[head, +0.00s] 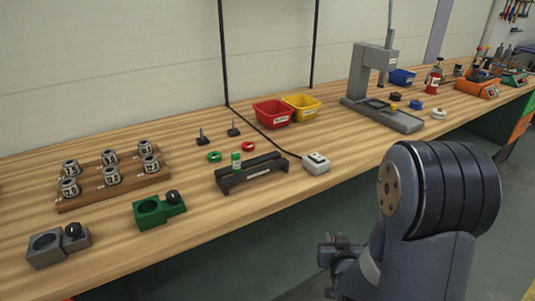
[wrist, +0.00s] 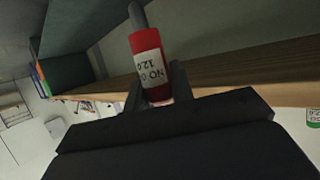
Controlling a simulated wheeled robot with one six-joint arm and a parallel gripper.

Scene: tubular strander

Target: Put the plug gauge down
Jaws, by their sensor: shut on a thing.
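The plug gauge (wrist: 150,55) shows in the wrist view, with a red handle, a white label reading "NO GO 12.0" in part, and a grey pin end. My gripper (wrist: 157,90) is shut on its handle, one finger on each side. In the head view my arm is at the lower right, in front of the bench edge, and the held gauge cannot be made out there.
Red (head: 272,113) and yellow (head: 301,107) bins stand behind.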

